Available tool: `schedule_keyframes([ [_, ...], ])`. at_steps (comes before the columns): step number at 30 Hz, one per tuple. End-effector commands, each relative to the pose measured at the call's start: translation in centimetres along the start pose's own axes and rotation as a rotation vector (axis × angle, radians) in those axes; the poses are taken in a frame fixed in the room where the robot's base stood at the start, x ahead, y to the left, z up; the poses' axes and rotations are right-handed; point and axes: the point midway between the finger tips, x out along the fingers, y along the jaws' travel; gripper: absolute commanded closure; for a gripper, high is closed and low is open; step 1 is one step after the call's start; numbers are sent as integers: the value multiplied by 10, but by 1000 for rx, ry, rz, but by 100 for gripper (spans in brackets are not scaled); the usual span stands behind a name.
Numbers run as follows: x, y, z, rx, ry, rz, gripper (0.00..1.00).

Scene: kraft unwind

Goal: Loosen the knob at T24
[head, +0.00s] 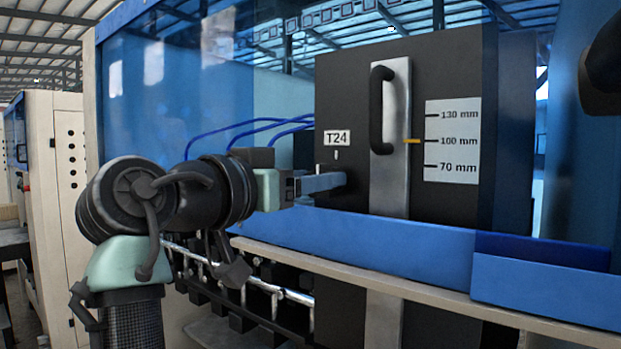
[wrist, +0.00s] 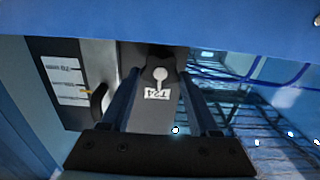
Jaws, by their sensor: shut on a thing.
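The T24 label (head: 337,138) is on the black panel (head: 345,80), with a small white tick below it. The dark knob (wrist: 161,60) shows in the wrist view between my fingertips, with a light pointer mark toward the T24 label (wrist: 158,94). In the head view my gripper (head: 338,181) reaches in from the left and its fingers hide most of the knob. My gripper (wrist: 161,74) is shut on the knob, one finger on each side.
A black handle (head: 382,110) on a metal strip stands right of the knob. Its yellow pointer (head: 412,141) is at 100 mm on the white scale (head: 452,142). A blue rail (head: 370,235) runs below my gripper. Blue cables (head: 235,130) hang behind.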

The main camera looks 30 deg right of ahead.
Motion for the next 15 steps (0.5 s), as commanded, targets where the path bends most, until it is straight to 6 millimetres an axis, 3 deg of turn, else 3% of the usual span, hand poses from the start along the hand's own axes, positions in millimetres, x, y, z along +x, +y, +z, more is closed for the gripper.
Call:
schedule_keyframes([
  [2,0,0,0,0,0,1,94],
  [15,0,-1,-1,-107,1,1,94],
])
